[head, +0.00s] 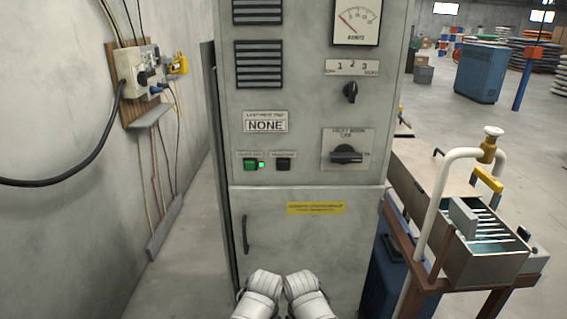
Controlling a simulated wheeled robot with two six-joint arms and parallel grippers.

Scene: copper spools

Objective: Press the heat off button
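A grey control cabinet (302,220) stands directly in front of me in the head view. A black button (283,164) sits just to the right of the lamp. Small labels above both buttons are too small to read surely, so I cannot tell by text which is heat off. Nothing touches either button. White links of my two arms show at the bottom centre; neither gripper's fingers are in view.
The cabinet also bears a "NONE" sign (265,125), a small selector knob (350,92), a large rotary switch (346,154), a dial meter (356,22) and a door handle (245,233). A bench with a metal tank (487,264) and white pipe stands close right. A wall is left.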

